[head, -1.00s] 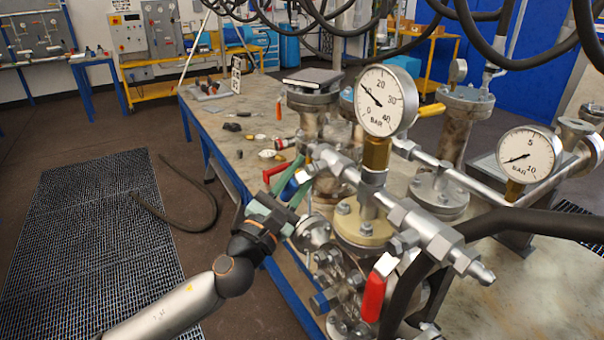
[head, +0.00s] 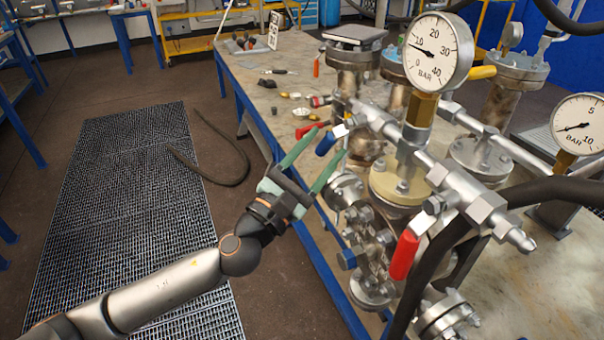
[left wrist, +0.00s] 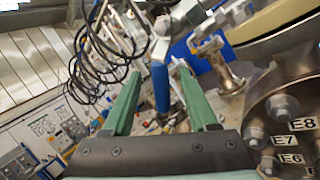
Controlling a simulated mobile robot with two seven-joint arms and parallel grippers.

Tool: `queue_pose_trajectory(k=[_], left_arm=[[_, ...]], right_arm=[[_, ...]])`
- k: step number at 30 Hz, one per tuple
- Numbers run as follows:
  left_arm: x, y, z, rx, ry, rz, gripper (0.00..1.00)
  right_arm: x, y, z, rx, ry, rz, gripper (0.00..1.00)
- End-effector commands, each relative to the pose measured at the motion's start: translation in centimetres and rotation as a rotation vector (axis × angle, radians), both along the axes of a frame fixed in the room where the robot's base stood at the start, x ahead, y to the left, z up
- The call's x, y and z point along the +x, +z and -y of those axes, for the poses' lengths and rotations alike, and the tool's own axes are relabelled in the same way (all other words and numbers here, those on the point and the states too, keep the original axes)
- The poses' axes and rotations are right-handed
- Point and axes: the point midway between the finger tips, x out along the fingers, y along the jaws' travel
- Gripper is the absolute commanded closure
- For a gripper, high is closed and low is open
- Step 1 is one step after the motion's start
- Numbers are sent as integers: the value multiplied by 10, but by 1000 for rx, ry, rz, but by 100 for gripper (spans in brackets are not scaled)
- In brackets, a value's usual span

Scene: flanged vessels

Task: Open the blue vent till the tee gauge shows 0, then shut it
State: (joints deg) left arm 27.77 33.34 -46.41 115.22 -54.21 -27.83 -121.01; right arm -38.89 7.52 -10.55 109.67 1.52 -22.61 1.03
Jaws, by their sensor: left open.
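The blue vent handle (head: 327,143) sticks out at the left end of the silver manifold. My left gripper (head: 331,141) is open, with its green fingertips either side of the handle's outer end. In the left wrist view the blue handle (left wrist: 160,88) stands upright between the spread fingers of the gripper (left wrist: 158,72); I cannot tell whether either finger touches it. The large 0–40 bar gauge (head: 437,52), on a brass stem above the manifold, reads a little under 10. My right gripper is not in view.
A red lever (head: 404,254) hangs at the manifold's near right, and another red handle (head: 311,129) lies just beyond the blue one. A smaller 0–10 bar gauge (head: 578,124) reads low at the right. Black hoses cross the right side.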

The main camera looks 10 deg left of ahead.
Motion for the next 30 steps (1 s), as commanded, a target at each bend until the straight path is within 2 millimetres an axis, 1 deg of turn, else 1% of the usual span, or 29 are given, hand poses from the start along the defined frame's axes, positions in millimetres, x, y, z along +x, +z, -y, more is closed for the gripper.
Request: queue_pose_trajectory(k=[1,3,6,9,15,22,26,29,30], left_arm=[[-11,-8,-5,2,-1,-4,41],[-23,-13,-12,1,1,-4,41],[-38,-17,-18,2,0,-3,41],[-48,-21,-23,0,0,-3,41],[-57,-22,-27,0,1,1,41],[-57,-21,-27,0,1,0,41],[-58,-27,-24,-36,-22,-36,56],[-64,-44,-14,-161,-95,-152,67],[-68,-52,-9,-243,-138,-219,72]], right_arm=[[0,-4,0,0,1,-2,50],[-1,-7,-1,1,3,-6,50],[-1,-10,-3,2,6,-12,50],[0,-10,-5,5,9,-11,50],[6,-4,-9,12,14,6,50],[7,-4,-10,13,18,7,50],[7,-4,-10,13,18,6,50],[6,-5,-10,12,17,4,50],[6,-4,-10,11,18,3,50]])
